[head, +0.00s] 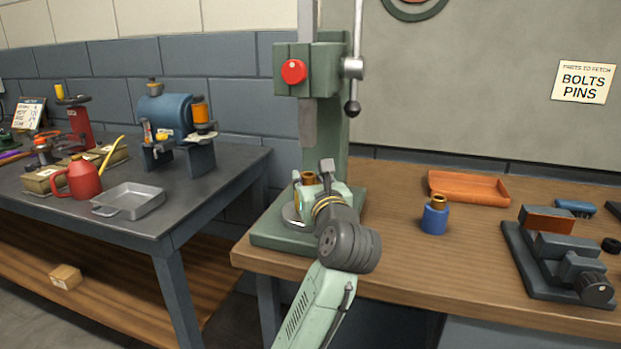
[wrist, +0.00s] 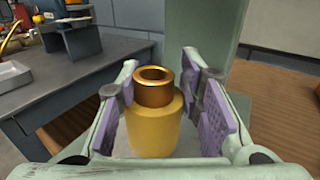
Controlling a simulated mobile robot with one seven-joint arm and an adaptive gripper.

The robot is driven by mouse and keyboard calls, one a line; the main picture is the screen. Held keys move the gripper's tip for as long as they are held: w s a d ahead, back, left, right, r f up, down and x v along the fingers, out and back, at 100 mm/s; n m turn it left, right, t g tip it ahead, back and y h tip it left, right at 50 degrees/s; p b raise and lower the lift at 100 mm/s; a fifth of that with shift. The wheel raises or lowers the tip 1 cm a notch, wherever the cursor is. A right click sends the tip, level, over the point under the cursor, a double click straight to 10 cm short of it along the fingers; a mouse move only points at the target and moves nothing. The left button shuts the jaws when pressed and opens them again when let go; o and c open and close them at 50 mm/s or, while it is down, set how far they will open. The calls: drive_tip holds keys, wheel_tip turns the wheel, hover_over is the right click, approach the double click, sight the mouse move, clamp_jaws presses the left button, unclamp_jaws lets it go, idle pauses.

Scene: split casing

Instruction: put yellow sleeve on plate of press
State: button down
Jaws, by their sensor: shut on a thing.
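The yellow sleeve (wrist: 153,128) stands upright between my finger pads in the wrist view, with a bronze bushing (wrist: 154,88) in its top. My gripper (wrist: 160,112) is shut on the sleeve. In the head view my gripper (head: 318,190) is over the press base and hides most of the sleeve; the bushing (head: 307,178) shows at its left. The green press (head: 332,130) has its ram (head: 307,125) above the bushing, with a gap between. The round silver plate (head: 293,217) shows partly beneath my gripper. I cannot tell whether the sleeve touches it.
A blue sleeve (head: 434,219) with a bronze bushing stands right of the press. Behind it lies an orange tray (head: 468,188); a grey vise (head: 560,258) is at the right. The press lever (head: 353,90) hangs at its right side. Bare bench wood lies in front of the blue sleeve.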

drive_tip(key=c, duration=1.1)
unclamp_jaws()
drive_tip(key=shift+s+r, duration=0.1)
drive_tip(key=b+v, duration=0.1)
drive_tip(key=v, duration=1.1)
drive_tip(key=shift+b, duration=0.4)
